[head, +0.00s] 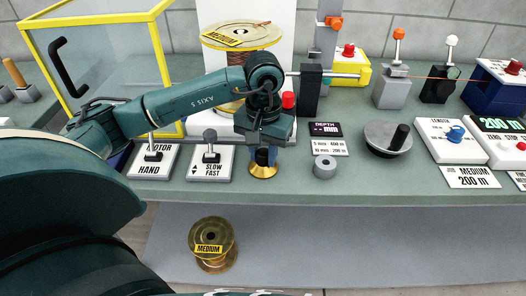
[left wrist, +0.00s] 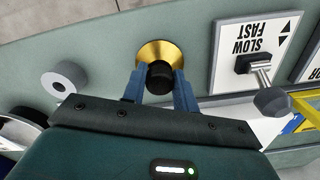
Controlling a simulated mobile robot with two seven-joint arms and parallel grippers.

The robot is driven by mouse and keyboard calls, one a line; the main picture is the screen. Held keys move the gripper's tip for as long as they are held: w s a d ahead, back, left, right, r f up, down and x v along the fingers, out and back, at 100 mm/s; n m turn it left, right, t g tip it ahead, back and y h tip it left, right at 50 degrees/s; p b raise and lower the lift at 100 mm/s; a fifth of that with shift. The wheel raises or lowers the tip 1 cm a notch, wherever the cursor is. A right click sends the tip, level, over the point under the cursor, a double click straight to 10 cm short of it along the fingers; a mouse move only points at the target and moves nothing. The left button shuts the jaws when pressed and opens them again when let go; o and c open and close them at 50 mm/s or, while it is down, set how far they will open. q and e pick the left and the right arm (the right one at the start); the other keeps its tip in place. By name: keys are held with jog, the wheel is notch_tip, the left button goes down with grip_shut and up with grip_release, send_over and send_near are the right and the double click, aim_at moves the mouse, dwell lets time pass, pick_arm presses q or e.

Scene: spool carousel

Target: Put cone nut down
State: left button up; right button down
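The cone nut is a brass cone (head: 263,172) with a black knob on top. It is at the front part of the green bench, and its wide rim appears at or very near the surface. My left gripper (head: 263,155) points down over it. In the left wrist view the brass flare of the cone nut (left wrist: 155,50) shows beyond the knob. The blue fingers of my left gripper (left wrist: 160,83) lie against both sides of the black knob, with no clear gap. My right gripper is out of view.
A grey ring (head: 325,167) stands to the right, with a round grey disc with a black handle (head: 388,138) beyond. The slow/fast lever plate (head: 211,162) is close on the left. A copper spool (head: 240,50) stands behind; another spool (head: 212,243) sits below the bench edge.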

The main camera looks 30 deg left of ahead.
aim_at(263, 152)
pick_arm(q)
jog(key=o, duration=0.4)
jog(key=shift+o, duration=0.2)
notch_tip(263, 152, up, 12)
jog(key=shift+r+p, duration=0.15)
jog(key=shift+p, duration=0.15)
dwell(0.5)
